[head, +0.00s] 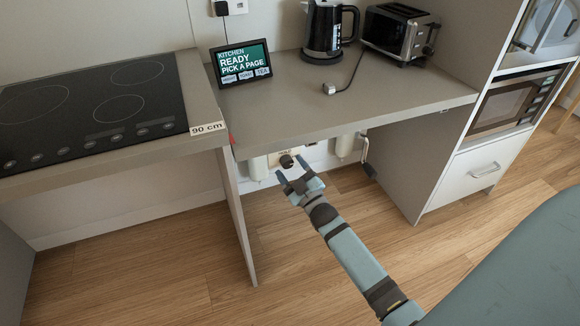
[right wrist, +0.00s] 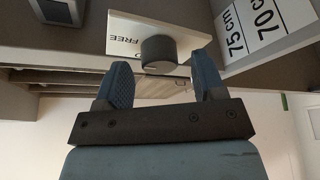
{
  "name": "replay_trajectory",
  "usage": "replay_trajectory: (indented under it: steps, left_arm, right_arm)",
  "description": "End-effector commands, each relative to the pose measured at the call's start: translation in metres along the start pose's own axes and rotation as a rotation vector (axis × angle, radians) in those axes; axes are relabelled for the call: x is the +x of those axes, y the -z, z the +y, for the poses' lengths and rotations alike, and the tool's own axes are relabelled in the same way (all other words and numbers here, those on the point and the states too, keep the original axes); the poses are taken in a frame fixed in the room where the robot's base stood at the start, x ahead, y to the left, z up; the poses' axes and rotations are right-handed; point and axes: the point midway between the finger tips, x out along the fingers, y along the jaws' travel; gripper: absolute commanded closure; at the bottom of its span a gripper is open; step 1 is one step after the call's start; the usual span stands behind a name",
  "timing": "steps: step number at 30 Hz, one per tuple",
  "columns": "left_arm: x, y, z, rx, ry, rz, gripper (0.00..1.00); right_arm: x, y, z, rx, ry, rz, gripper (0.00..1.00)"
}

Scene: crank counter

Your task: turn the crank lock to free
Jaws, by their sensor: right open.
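The crank lock is a dark round knob (head: 287,161) on a pale plate (head: 272,160) under the counter's front edge. In the right wrist view the knob (right wrist: 158,52) sits on the plate (right wrist: 185,36), with the word FREE printed to its left. My right gripper (head: 291,169) is open just in front of the knob. In the right wrist view its two blue fingers (right wrist: 160,75) stand on either side of the knob, with a gap to each. They do not grip it. The knob's setting is hard to read. My left gripper is not in view.
A crank handle (head: 367,158) hangs under the counter (head: 300,105), right of the knob. A side panel (head: 237,215) stands to the left and a cabinet (head: 487,168) to the right. A height scale marked 75 cm and 70 cm (right wrist: 255,30) is close to the fingers.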

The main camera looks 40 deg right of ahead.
Motion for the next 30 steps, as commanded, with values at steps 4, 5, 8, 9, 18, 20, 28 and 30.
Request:
replay_trajectory:
  steps: [4, 5, 8, 9, 18, 20, 28, 30]
  left_arm:
    - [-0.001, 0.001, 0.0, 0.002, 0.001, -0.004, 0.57]
    - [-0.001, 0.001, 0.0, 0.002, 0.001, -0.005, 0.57]
    - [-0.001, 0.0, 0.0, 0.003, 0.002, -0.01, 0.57]
    - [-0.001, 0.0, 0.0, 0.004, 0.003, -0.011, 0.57]
    - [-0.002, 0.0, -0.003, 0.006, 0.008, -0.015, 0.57]
    - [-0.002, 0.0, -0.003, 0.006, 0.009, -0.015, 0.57]
    - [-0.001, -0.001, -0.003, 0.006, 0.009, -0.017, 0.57]
    - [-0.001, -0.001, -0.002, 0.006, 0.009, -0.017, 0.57]
  right_arm:
    - [-0.029, 0.0, 0.0, 0.001, 0.002, -0.005, 0.37]
    - [-0.036, 0.0, 0.0, 0.001, 0.002, -0.005, 0.37]
    - [-0.06, 0.0, 0.0, 0.001, 0.002, -0.005, 0.37]
    - [-0.07, 0.0, 0.0, 0.001, 0.002, -0.006, 0.37]
    - [-0.119, 0.0, 0.0, 0.001, 0.0, -0.002, 0.37]
    - [-0.124, 0.0, 0.0, 0.001, 0.0, -0.002, 0.37]
    - [-0.129, 0.0, 0.0, 0.001, -0.001, -0.001, 0.37]
    - [-0.129, 0.0, 0.0, 0.001, 0.0, -0.001, 0.37]
